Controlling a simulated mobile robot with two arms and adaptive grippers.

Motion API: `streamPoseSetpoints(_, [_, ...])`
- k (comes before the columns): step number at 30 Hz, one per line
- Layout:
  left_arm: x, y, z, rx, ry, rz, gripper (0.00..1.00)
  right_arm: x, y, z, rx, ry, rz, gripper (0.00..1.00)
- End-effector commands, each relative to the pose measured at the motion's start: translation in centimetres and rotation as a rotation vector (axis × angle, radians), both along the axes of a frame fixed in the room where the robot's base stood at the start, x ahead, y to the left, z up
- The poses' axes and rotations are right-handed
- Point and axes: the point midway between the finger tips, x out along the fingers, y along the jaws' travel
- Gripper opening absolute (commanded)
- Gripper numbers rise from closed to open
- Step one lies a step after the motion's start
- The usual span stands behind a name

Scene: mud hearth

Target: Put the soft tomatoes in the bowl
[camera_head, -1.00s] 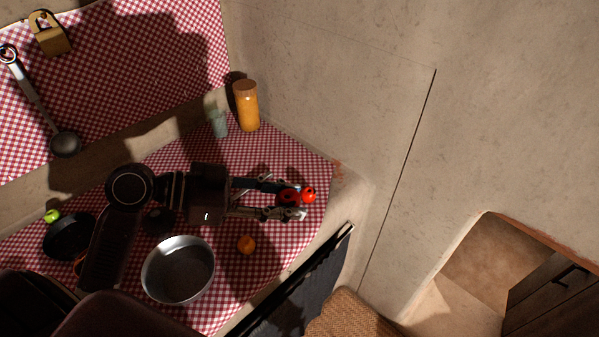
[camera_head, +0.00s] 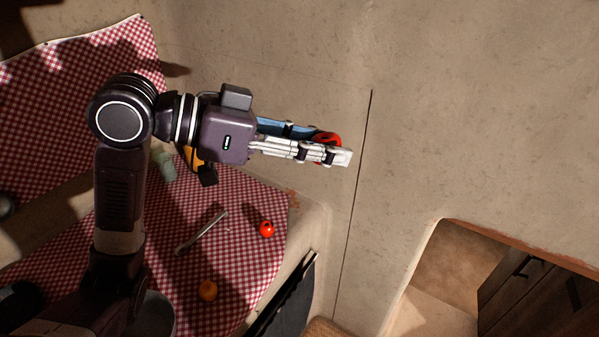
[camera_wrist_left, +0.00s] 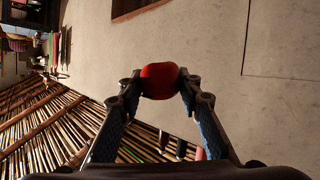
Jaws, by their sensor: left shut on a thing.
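My left gripper (camera_head: 328,148) is raised above the table and shut on a red tomato (camera_head: 328,137), partly hidden by the fingers. In the left wrist view the tomato (camera_wrist_left: 159,80) sits between the two fingertips (camera_wrist_left: 160,88). A second red tomato (camera_head: 267,229) lies on the checkered cloth near the table's right edge. The round metal bowl (camera_head: 161,314) is at the bottom of the head view, mostly hidden behind my left arm; its inside cannot be seen. My right gripper is not in view.
An orange round item (camera_head: 208,291) and a metal utensil (camera_head: 203,232) lie on the checkered cloth (camera_head: 235,265). A pale blue-green cup (camera_head: 165,165) and a yellow jar (camera_head: 191,158) stand at the back by the wall, the jar partly behind my arm.

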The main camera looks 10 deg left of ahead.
Motion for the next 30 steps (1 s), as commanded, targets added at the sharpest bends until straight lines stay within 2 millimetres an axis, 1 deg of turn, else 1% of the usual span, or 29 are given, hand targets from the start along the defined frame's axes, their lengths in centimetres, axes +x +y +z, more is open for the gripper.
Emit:
streamPoseSetpoints(1, [0.0,-0.5,1.1,0.01,-0.007,0.002,0.08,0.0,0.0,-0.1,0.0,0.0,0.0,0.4])
streamPoseSetpoints(3, [-0.1,-1.2,2.3,0.022,-0.003,0.009,0.08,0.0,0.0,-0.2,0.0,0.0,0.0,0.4])
streamPoseSetpoints(15, [-1.1,-4.3,9.0,0.099,0.002,0.113,0.08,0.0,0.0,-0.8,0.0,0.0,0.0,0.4])
streamPoseSetpoints(21, [-1.9,-5.3,12.2,0.128,-0.014,0.204,0.08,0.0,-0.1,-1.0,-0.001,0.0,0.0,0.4])
streamPoseSetpoints(30, [-3.3,-5.9,17.0,0.136,-0.058,0.384,0.08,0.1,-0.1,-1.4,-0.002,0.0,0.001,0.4])
